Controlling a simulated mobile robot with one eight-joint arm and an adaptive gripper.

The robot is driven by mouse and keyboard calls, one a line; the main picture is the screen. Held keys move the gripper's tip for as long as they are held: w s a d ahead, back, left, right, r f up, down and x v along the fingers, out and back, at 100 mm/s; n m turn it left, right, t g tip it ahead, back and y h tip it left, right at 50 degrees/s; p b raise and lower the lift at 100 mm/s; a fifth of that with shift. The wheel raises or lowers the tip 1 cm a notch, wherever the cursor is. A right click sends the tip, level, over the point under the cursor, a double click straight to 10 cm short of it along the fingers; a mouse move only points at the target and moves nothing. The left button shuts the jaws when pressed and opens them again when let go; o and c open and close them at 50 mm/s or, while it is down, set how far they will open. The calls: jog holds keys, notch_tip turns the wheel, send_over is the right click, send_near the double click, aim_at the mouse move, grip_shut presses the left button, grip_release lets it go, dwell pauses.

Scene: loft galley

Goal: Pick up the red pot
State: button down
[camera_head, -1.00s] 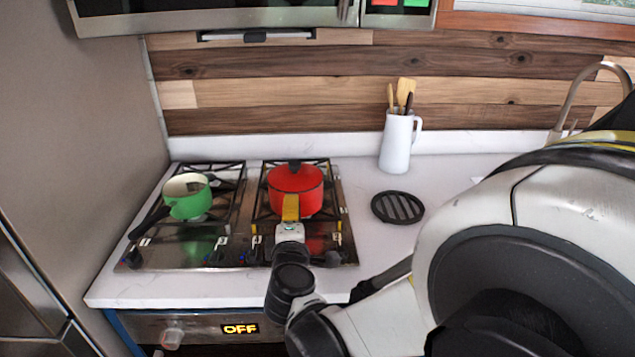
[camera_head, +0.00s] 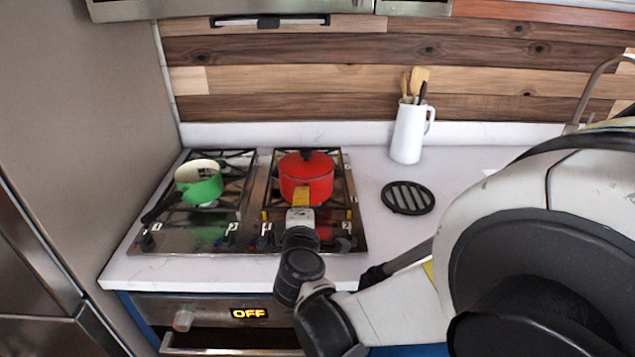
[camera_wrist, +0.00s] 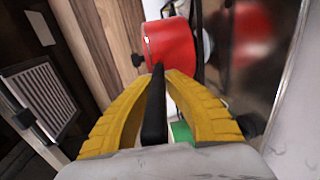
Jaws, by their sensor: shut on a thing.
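The red pot (camera_head: 306,180) with a red lid and black knob is at the right burner of the stove in the head view. Whether its base touches the grate cannot be told. In the wrist view the red pot (camera_wrist: 172,44) is beyond the fingertips, with its black handle (camera_wrist: 154,105) running between the yellow fingers. My gripper (camera_wrist: 163,84) is shut on that handle. In the head view my gripper (camera_head: 301,197) is at the front of the pot and hides the handle.
A green pot (camera_head: 199,184) sits on the left burner of the stove (camera_head: 190,238). A white pitcher with utensils (camera_head: 407,135) and a black round trivet (camera_head: 407,198) stand on the white counter to the right. A range hood hangs above.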

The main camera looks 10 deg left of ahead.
jog(key=shift+r+p, duration=0.35)
jog(key=shift+r, duration=0.35)
notch_tip(320, 180, up, 3)
jog(key=shift+f+p, duration=0.15)
jog(key=shift+p, duration=0.6)
jog(key=s+d+r+p, duration=0.3)
jog(key=d+r, duration=0.3)
jog(key=d, duration=0.5)
jog(key=shift+r+p, duration=0.25)
jog(key=shift+p, duration=0.25)
jog(key=shift+s+d, duration=0.1)
jog(key=shift+s, duration=0.05)
